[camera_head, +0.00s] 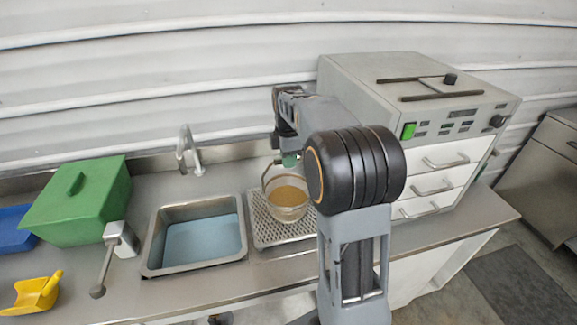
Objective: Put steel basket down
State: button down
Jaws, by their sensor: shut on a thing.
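The steel basket (288,211) is a round, light-coloured container with a raised handle and tan material inside. It is upright over the perforated metal drain plate (262,231), right of the sink. From this angle I cannot tell whether its base touches the plate. My gripper (289,161) is above the basket, shut on its handle. My arm's large dark joint hides part of the basket's right side and the counter behind it.
The sink (152,262) holds bluish water, with a tap (189,150) behind it. A green lidded box (85,200), a lever (107,260), a yellow scoop (36,294) and a blue tray (14,228) are left. A grey drawer cabinet (440,165) stands right.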

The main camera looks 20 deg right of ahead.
jog(key=shift+w+d+f, duration=0.1)
jog(key=shift+f, duration=0.8)
jog(key=shift+w+d+f, duration=0.1)
jog(key=shift+f, duration=0.85)
jog(key=c, duration=1.1)
grip_release()
jog(key=shift+f, duration=0.1)
jog(key=shift+o, duration=0.2)
